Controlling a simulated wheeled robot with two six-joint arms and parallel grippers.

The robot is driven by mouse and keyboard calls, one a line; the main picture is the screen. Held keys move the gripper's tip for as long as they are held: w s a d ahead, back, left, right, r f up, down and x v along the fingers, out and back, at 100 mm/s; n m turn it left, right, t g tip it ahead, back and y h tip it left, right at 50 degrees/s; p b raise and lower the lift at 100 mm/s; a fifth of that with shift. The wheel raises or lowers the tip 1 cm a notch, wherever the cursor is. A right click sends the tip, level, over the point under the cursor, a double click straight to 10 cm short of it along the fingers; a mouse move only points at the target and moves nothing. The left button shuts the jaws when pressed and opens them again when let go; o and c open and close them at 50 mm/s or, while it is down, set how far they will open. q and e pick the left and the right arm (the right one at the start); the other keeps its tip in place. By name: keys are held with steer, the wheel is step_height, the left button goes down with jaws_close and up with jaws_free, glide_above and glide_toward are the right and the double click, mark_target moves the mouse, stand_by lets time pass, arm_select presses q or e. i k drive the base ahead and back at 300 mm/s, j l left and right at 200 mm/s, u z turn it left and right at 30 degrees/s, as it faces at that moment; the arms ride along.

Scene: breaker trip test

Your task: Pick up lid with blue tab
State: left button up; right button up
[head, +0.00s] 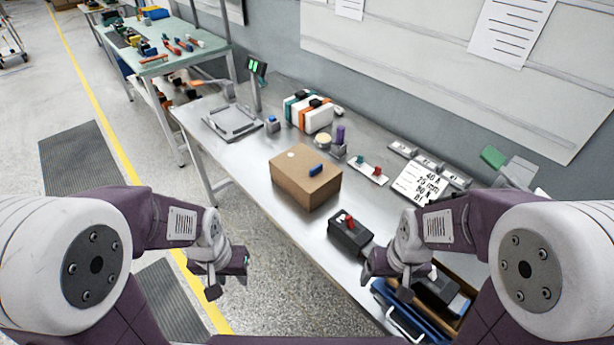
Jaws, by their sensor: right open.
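A brown cardboard-coloured box (292,190) stands on the grey workbench, left of centre. Its flat brown top, the lid (290,167), carries a blue tab (316,170) near the right side and a small white round spot. The lid appears to lie flat on the box; the inside is hidden. My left gripper (227,278) is open and empty, off the bench's front edge over the floor, left of and nearer than the box. My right gripper (387,280) is open and seems empty, near the bench's front edge, right of and nearer than the box.
A black breaker box with a red switch (350,234) stands between the box and my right gripper. Bench left of the box is clear.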

mark_target(309, 178)
steer(key=i+j+u, duration=0.2)
steer(key=u, duration=0.15)
steer(key=i+j+u, duration=0.3)
steer(key=k+l, duration=0.05)
steer(key=l, duration=0.05)
